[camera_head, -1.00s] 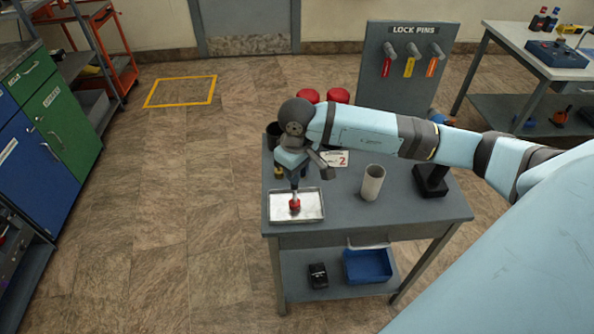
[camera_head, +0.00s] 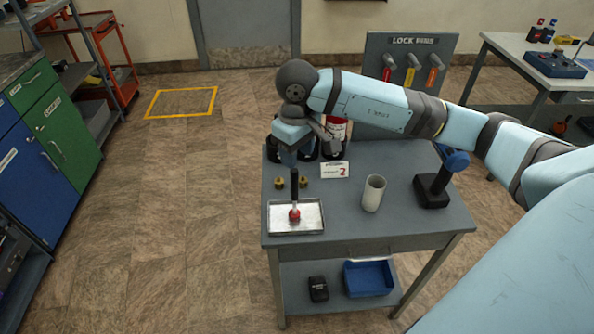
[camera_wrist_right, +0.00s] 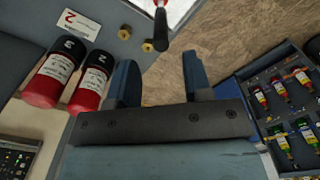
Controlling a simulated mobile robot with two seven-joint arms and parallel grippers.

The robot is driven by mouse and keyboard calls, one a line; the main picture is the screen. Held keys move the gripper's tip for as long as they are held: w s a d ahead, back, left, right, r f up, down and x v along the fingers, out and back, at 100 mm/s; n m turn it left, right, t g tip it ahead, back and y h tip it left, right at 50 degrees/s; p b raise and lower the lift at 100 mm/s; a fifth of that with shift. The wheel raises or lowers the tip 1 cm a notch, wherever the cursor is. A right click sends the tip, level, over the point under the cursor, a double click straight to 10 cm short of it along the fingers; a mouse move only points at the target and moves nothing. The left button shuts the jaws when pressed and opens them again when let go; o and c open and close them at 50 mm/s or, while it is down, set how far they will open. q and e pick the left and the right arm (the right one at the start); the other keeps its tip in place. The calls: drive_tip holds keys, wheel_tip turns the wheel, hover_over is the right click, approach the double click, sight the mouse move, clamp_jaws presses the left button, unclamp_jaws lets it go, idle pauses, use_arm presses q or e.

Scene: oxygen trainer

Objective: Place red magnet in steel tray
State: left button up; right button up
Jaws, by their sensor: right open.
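The red magnet (camera_head: 294,214), with its black upright handle, stands in the steel tray (camera_head: 312,228) at the table's front left. In the right wrist view the magnet's dark handle (camera_wrist_right: 160,32) shows beyond the fingers, with a bit of the tray (camera_wrist_right: 181,10) at the top edge. My right gripper (camera_wrist_right: 160,80) is open and empty, with a clear gap between its fingers and the handle. In the head view it hangs above and behind the magnet, and its fingertips are hard to make out. My left gripper is not in view.
A pale cylinder cup (camera_head: 373,194) and a black block with a blue knob (camera_head: 433,192) stand right of the tray. Behind the tray are two brass pieces (camera_head: 303,183) and a white card (camera_head: 334,170). Red-and-black bottles (camera_wrist_right: 50,75) stand behind, partly hidden by my arm.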

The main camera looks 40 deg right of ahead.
wheel_tip(320, 180, up, 2)
drive_tip(key=shift+r, duration=0.1)
drive_tip(key=s+a+f+m+y, duration=0.1)
drive_tip(key=s+a+m+y, duration=0.3)
drive_tip(key=a+m+y, duration=0.65)
drive_tip(key=s+a+f+m+y, duration=0.1)
drive_tip(key=s+a+m+y, duration=0.3)
drive_tip(key=a+m+y, duration=0.7)
drive_tip(key=w+d+f+m+t+h, duration=0.15)
drive_tip(key=f+m+t+h, duration=0.35)
drive_tip(key=m, duration=0.7)
drive_tip(key=d+f+m+t+h, duration=0.2)
drive_tip(key=f+m+t+h, duration=0.3)
drive_tip(key=m, duration=0.7)
drive_tip(key=d+f+m+t+h, duration=0.25)
drive_tip(key=m+t, duration=0.45)
drive_tip(key=m, duration=0.4)
drive_tip(key=s+d+f+m+g+h, duration=0.1)
drive_tip(key=s+f+m+g+h, duration=0.2)
drive_tip(key=s+f+m, duration=0.2)
drive_tip(key=s+d+f+m+g+h, duration=0.2)
drive_tip(key=s+f+m, duration=0.4)
drive_tip(key=f+m, duration=0.4)
drive_tip(key=shift+s+d+f+g+h, duration=0.2)
drive_tip(key=shift+f+g+h, duration=0.2)
drive_tip(key=shift+f+g, duration=0.15)
